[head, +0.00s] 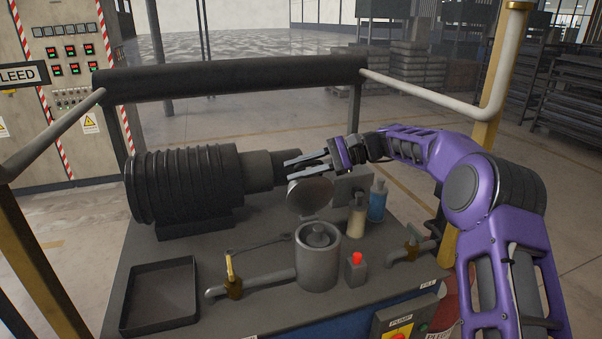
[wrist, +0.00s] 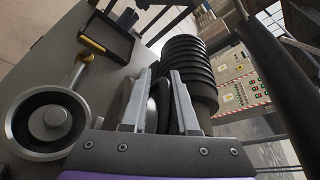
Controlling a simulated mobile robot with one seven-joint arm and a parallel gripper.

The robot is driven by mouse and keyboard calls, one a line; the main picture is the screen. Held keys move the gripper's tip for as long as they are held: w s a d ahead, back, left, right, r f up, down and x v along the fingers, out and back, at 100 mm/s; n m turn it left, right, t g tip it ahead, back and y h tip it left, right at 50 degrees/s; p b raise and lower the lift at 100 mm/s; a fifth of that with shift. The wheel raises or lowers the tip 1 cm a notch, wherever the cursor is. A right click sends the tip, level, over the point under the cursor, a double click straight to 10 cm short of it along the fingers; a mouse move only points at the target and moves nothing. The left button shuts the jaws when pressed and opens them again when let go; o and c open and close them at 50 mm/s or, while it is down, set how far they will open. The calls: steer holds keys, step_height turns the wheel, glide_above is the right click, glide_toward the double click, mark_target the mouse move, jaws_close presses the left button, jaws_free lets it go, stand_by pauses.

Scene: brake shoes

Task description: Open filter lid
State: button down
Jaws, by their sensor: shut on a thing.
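The filter is a grey round canister (head: 318,262) at the front middle of the bench. Its top is open and a round core shows inside, also in the wrist view (wrist: 48,122). The filter lid (head: 311,193) is a grey disc standing raised and tilted above and behind the canister's mouth. My gripper (head: 287,168) is at the lid's upper edge, its fingers pointing left. In the wrist view the lid (wrist: 119,97) shows beside and between the fingers (wrist: 160,75). The gripper is shut on the lid; the exact contact is partly hidden.
A black ribbed motor (head: 185,185) stands at the back left, close to my fingertips. A black tray (head: 160,295), a brass-valved pipe (head: 232,278), a red-topped bottle (head: 356,270) and two bottles, cream (head: 357,217) and blue (head: 377,202), surround the canister. A padded bar (head: 235,78) runs behind.

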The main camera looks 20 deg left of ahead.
steer(key=shift+w+a+f, duration=0.1)
steer(key=shift+w+f, duration=0.2)
steer(key=shift+f, duration=0.05)
steer(key=c, duration=0.9)
jaws_free()
steer(key=shift+r, duration=0.1)
steer(key=shift+w+r, duration=0.1)
steer(key=shift+w, duration=0.05)
steer(key=v, duration=1.1)
steer(key=shift+d, duration=0.4)
steer(key=shift+r, duration=0.1)
